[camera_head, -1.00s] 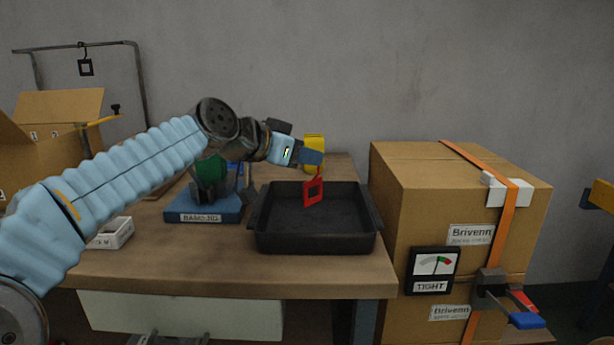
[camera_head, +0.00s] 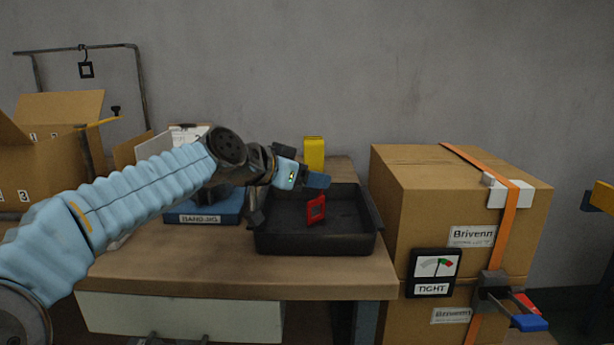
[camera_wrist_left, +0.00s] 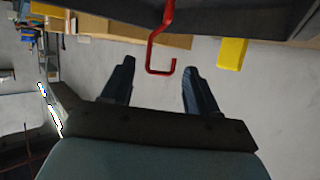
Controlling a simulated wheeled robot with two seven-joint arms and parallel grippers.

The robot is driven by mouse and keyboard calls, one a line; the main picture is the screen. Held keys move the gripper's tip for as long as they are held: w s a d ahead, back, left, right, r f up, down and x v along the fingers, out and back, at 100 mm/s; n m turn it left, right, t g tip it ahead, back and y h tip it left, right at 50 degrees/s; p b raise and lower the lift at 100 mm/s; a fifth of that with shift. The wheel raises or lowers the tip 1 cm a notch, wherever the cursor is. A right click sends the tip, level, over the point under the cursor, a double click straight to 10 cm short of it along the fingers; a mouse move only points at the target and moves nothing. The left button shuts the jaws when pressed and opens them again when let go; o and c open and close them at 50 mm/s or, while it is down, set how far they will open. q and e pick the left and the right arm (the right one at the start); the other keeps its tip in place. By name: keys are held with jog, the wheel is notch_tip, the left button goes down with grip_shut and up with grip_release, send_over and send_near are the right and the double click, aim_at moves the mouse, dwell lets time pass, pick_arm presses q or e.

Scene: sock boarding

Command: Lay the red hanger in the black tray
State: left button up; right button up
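The red hanger (camera_head: 316,209) is inside the black tray (camera_head: 318,243), tilted, with its square frame low between the tray walls. I cannot tell whether it rests on the tray floor. My left gripper (camera_head: 318,181) is just above it, over the back part of the tray. In the left wrist view, the fingers (camera_wrist_left: 160,85) stand apart, with the hanger's red hook (camera_wrist_left: 160,71) near the tips and a gap on both sides. My right gripper is not in view.
A blue base labelled BAND-JIG (camera_head: 200,212) stands left of the tray. A yellow block (camera_head: 314,152) is behind it. Strapped cardboard boxes (camera_head: 425,205) rise close on the right. The table front (camera_head: 230,270) is bare. A rack with a black hanger (camera_head: 86,69) is at the back left.

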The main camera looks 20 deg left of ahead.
pick_arm(q)
jog(key=v, duration=1.2)
jog(key=shift+r, duration=0.15)
